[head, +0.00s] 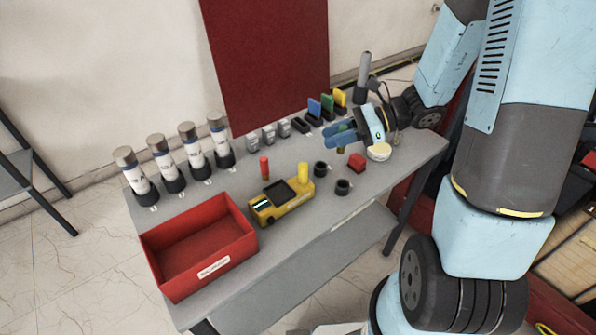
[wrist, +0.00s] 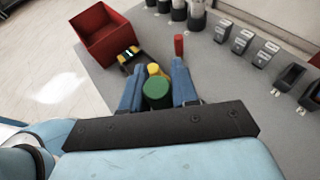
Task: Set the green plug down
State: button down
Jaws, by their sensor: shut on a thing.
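My gripper (head: 335,137) has its two blue fingers shut on the green plug (wrist: 157,93), which sits between them in the wrist view. In the head view the fingers hide most of the plug; they are over the right part of the grey table. I cannot tell whether the plug touches the table top. Two black ring-shaped holders (head: 320,169) (head: 342,187) stand on the table, to the near side of my gripper. A red plug (head: 265,168) stands upright farther left. A yellow plug (head: 303,172) stands upright by the yellow device.
The yellow device (head: 282,204) lies mid-table. A red bin (head: 200,246) occupies the table's left end. Several labelled cylinders (head: 162,164), grey blocks (head: 268,135) and coloured cards in black holders (head: 327,105) line the back.

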jog(key=shift+m+t, duration=0.4)
jog(key=shift+t, duration=0.1)
jog(key=w+a+f, duration=0.2)
jog(key=w, duration=0.1)
jog(key=w+a+f, duration=0.3)
jog(key=w, duration=0.1)
jog(key=w+a+f, duration=0.3)
jog(key=w, duration=0.1)
jog(key=shift+w+f, duration=0.1)
jog(key=shift+w, duration=0.1)
jog(key=shift+w+a+f, duration=0.2)
jog(key=shift+f, duration=0.2)
jog(key=shift+w+a+f, duration=0.2)
jog(key=shift+f, duration=1.55)
jog(key=c, duration=0.9)
grip_release()
jog(key=shift+o, duration=0.2)
jog(key=v, duration=1.2)
jog(key=shift+r, duration=0.15)
